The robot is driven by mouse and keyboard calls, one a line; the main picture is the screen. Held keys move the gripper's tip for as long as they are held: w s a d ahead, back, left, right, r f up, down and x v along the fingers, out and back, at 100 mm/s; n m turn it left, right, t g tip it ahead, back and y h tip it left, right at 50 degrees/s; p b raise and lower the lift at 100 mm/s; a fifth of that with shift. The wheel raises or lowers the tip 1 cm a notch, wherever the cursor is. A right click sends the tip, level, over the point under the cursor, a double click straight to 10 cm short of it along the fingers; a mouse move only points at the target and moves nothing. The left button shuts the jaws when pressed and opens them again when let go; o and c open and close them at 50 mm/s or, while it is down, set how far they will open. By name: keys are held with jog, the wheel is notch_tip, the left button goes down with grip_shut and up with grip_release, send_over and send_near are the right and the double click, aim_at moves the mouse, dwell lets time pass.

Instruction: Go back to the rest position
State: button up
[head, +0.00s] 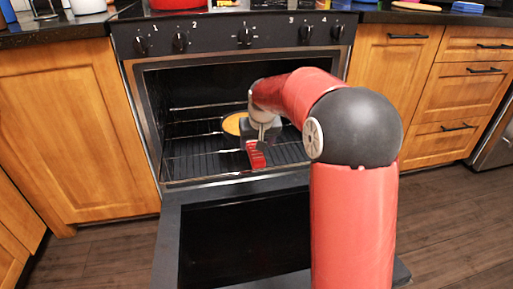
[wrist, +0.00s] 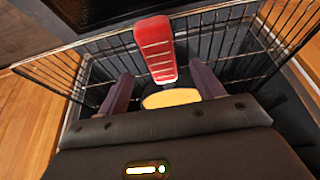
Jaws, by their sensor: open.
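My arm reaches into the open oven (head: 152,110), and my gripper (head: 260,140) is over the wire rack (head: 185,165). In the wrist view my gripper (wrist: 162,88) is open, with its two fingers apart and nothing held between them. A red, ribbed, handle-like piece (head: 255,154) lies on or just above the rack, and it also shows in the wrist view (wrist: 155,48) beyond the fingertips. A round yellow thing (head: 233,123) sits farther back on the rack, and part of it shows in the wrist view (wrist: 170,97). I cannot tell whether the two are joined.
The oven door (head: 245,240) hangs open, low in front of the oven. Wooden cabinets (head: 75,135) stand left, and drawers (head: 450,90) stand right. The stove knobs (head: 245,36) are above the opening. A red pot (head: 178,3) is on top. Wooden floor shows on both sides.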

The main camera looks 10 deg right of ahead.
jog(key=shift+v, duration=1.2)
jog(key=s+r+p, duration=0.2)
jog(key=s+r, duration=0.5)
jog(key=s, duration=0.3)
jog(key=s+t+p, duration=0.1)
jog(key=s+p, duration=0.2)
jog(key=s, duration=2.1)
jog(key=shift+s+r, duration=0.2)
jog(key=shift+r, duration=0.25)
